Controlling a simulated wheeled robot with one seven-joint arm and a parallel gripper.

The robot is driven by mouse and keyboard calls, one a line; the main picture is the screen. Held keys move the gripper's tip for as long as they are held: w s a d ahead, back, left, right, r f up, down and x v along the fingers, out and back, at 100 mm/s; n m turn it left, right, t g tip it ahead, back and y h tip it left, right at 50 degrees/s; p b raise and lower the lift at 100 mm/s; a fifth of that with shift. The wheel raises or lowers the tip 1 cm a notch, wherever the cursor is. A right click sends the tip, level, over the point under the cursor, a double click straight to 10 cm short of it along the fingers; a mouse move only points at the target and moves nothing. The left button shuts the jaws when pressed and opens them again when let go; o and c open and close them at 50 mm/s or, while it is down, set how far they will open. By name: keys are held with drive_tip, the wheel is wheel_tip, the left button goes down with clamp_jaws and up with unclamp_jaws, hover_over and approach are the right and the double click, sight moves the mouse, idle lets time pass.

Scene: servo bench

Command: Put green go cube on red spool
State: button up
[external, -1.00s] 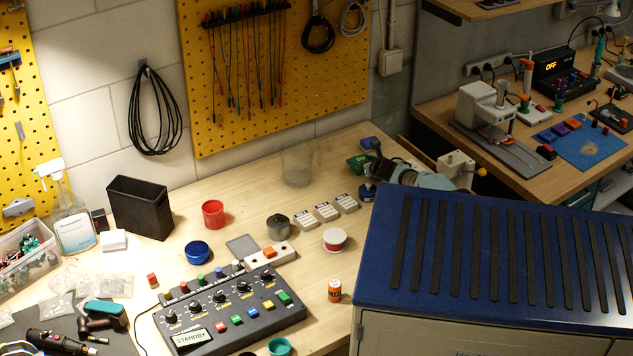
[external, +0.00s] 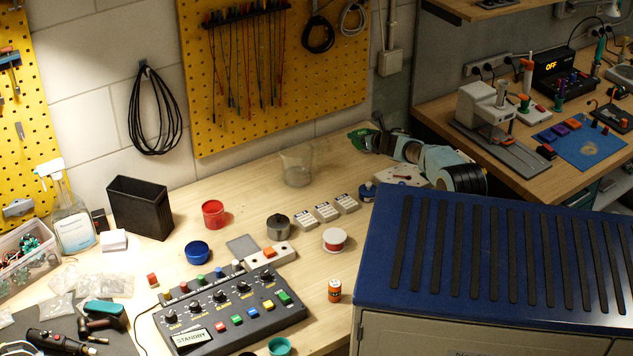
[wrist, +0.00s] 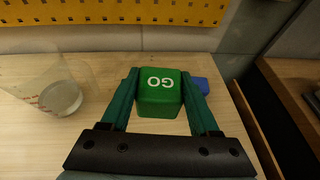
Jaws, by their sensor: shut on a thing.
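The green GO cube (wrist: 159,93) is between the two teal fingers of my gripper (wrist: 160,86) in the wrist view, its white GO lettering facing the camera. My gripper is shut on it. In the external view my gripper (external: 360,140) is at the back right of the bench, held above the surface; the cube is hard to tell from the green fingers there. The red spool (external: 334,240), with a white flange and a red band, stands on the bench nearer the camera, slightly left of my gripper. It is outside the wrist view.
A clear beaker (external: 296,166) stands left of my gripper. White labelled blocks (external: 324,211), a grey lidded pot (external: 278,227) and an orange can (external: 335,291) surround the spool. A blue object (wrist: 200,87) lies behind the cube. A large blue-topped cabinet (external: 500,260) fills the right foreground.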

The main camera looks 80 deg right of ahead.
drive_tip(key=shift+a+r, duration=0.1)
drive_tip(key=shift+r, duration=0.05)
drive_tip(key=shift+w+a+r+n+t, duration=0.15)
drive_tip(key=shift+w+n+t, duration=0.15)
drive_tip(key=w+a+r+n+t+y+p, duration=0.2)
drive_tip(key=w+a+n+t+y+p, duration=0.1)
drive_tip(key=w+a+n+y, duration=0.4)
drive_tip(key=n+g+y+p, duration=0.2)
drive_tip(key=n+y+p, duration=0.5)
drive_tip(key=n+y, duration=0.55)
hover_over(335, 236)
drive_tip(key=shift+m+y, duration=0.25)
drive_tip(key=shift+y, duration=0.2)
wheel_tip(335, 236, down, 4)
drive_tip(key=shift+f, duration=0.15)
drive_tip(key=shift+f+p, duration=0.3)
drive_tip(key=shift+f, duration=1.65)
drive_tip(key=shift+f+b, duration=0.2)
drive_tip(key=shift+b, duration=0.1)
